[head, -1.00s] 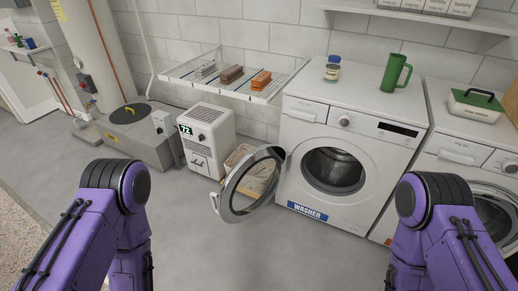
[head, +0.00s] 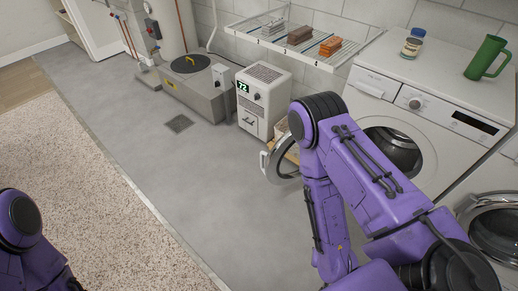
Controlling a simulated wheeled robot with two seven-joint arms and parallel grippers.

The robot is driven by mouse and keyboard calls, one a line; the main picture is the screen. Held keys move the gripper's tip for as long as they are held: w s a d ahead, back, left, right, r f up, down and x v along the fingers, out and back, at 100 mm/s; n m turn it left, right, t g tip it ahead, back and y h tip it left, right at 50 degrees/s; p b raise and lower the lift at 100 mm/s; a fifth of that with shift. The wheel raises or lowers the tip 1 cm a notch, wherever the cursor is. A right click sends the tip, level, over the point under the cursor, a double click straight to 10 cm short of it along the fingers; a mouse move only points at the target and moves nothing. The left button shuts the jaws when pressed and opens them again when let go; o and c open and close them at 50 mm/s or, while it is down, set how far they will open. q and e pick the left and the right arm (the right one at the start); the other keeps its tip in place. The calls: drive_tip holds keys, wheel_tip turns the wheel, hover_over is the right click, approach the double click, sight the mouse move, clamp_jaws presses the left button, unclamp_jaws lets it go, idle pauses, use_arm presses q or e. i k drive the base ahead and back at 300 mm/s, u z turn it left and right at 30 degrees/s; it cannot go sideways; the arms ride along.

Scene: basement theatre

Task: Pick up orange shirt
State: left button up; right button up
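An orange folded cloth, which looks like the orange shirt (head: 331,46), lies on the wire wall shelf (head: 345,62) at its right end. A brown folded cloth (head: 299,35) and a grey-white folded cloth (head: 272,27) lie to its left on the same shelf. My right arm reaches up in front of the washer, below the shelf and well apart from the orange cloth. Only a small part of my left arm shows at the lower left. Neither gripper shows in the head view.
The washer (head: 440,140) stands at the right with its round door (head: 281,170) open, partly hidden by my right arm. A jar (head: 412,46) and green mug (head: 487,58) stand on top. A dehumidifier (head: 262,98) stands below the shelf. Grey floor (head: 190,190) is clear at the middle.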

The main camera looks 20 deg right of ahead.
sight(329, 47)
drive_tip(key=u, duration=0.15)
drive_tip(key=i, duration=3.1)
drive_tip(key=z, duration=3.8)
drive_tip(key=i, duration=0.5)
drive_tip(key=z, duration=0.05)
